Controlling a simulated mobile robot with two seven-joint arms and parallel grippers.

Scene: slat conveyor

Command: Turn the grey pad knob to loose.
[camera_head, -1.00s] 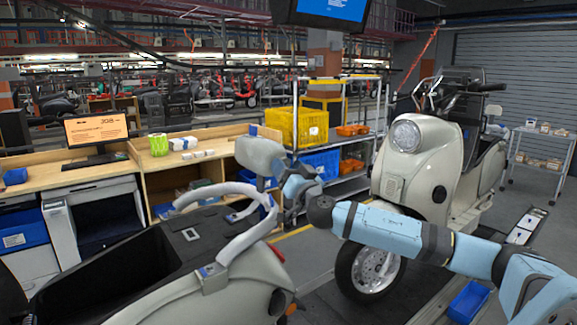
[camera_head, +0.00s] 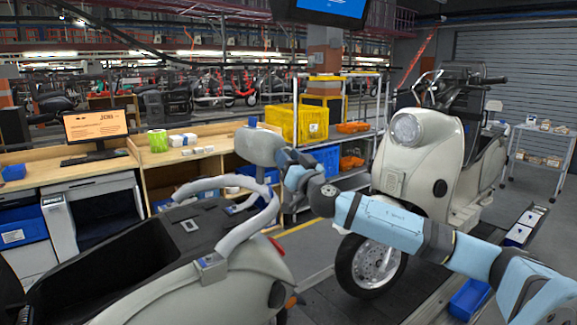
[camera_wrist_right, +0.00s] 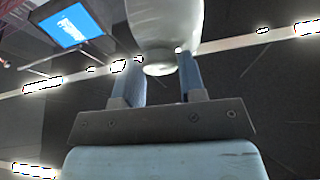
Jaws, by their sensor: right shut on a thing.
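The grey pad (camera_head: 258,147) stands at the rear of the near pale scooter (camera_head: 200,300), above the curved grey rail. My right gripper (camera_head: 284,158) reaches it from the right, at the pad's right side. In the right wrist view, the pale grey pad piece (camera_wrist_right: 165,22) comes down between the two blue fingers, and a round pale knob (camera_wrist_right: 158,69) shows at its lower end. My right gripper (camera_wrist_right: 160,80) is shut on this knob. The knob's turn position cannot be read. In the head view the knob is hidden. My left gripper is out of view.
A second pale scooter (camera_head: 425,150) stands behind my right arm. A wooden workbench (camera_head: 60,165) with a monitor is at the back left. A rack with a yellow crate (camera_head: 285,122) stands behind the pad. A blue bin (camera_head: 468,298) is on the floor at the right.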

